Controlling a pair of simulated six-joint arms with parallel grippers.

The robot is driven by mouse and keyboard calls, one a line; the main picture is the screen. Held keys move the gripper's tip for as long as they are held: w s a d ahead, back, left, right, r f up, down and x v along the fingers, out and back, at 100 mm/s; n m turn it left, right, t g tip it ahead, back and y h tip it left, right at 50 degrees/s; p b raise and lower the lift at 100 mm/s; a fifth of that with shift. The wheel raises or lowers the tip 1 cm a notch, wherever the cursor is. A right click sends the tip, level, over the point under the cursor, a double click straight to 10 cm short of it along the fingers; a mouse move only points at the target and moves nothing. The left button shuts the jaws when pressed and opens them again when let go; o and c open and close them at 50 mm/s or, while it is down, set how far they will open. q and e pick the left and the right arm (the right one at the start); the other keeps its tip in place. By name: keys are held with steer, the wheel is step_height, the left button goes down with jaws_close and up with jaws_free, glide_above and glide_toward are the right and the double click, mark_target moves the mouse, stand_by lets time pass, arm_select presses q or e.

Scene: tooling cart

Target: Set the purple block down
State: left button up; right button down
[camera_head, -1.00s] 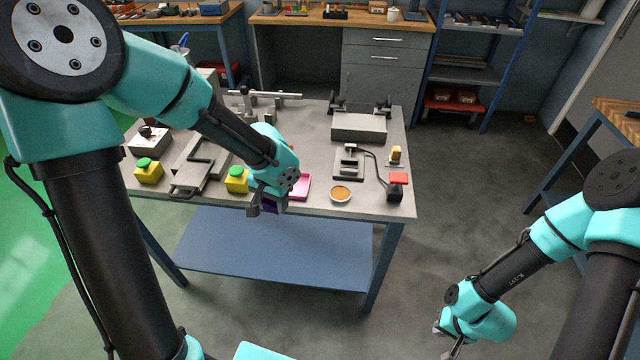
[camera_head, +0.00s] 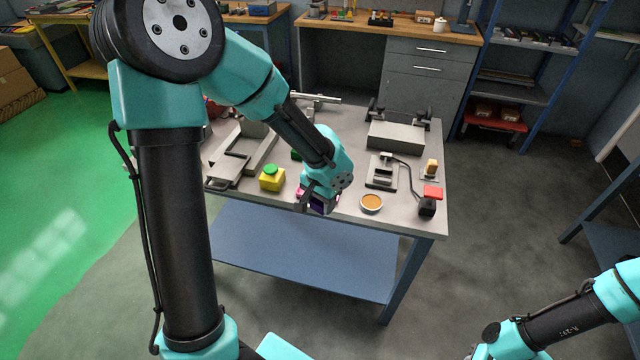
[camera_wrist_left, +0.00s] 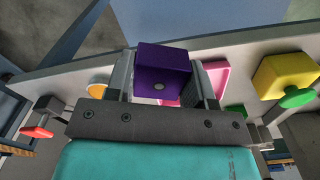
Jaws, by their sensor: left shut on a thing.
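The purple block (camera_wrist_left: 163,72) is held between the two fingers of my left gripper (camera_wrist_left: 163,84), which is shut on it. In the head view my left gripper (camera_head: 314,203) is at the near edge of the cart top (camera_head: 235,198), and the block is mostly hidden by the fingers there. A pink tray (camera_wrist_left: 216,76) shows behind the block in the left wrist view and is mostly hidden in the head view. I cannot tell whether the block touches anything below it. My right arm enters at the lower right; its fingers are out of frame.
A yellow box with a green button (camera_head: 271,179) stands left of my left gripper. A small bowl with orange contents (camera_head: 371,203) is on its right. Farther right are a grey fixture (camera_head: 382,171) and a red-topped black switch (camera_head: 430,200). A large grey block (camera_head: 396,135) stands behind.

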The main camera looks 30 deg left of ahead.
arm_select(q)
steer(key=w+a, duration=0.1)
steer(key=w, duration=0.2)
steer(key=w+a, duration=0.2)
steer(key=w, duration=0.1)
steer(key=w+a+f, duration=0.1)
steer(key=w+a, duration=0.1)
steer(key=shift+w+a, duration=0.25)
steer(key=shift+w, duration=0.15)
steer(key=shift+w+a, duration=0.2)
steer(key=shift+w, duration=0.1)
steer(key=shift+f, duration=1.75)
steer(key=shift+f, duration=0.1)
steer(key=o, duration=1.1)
step_height(320, 180, up, 12)
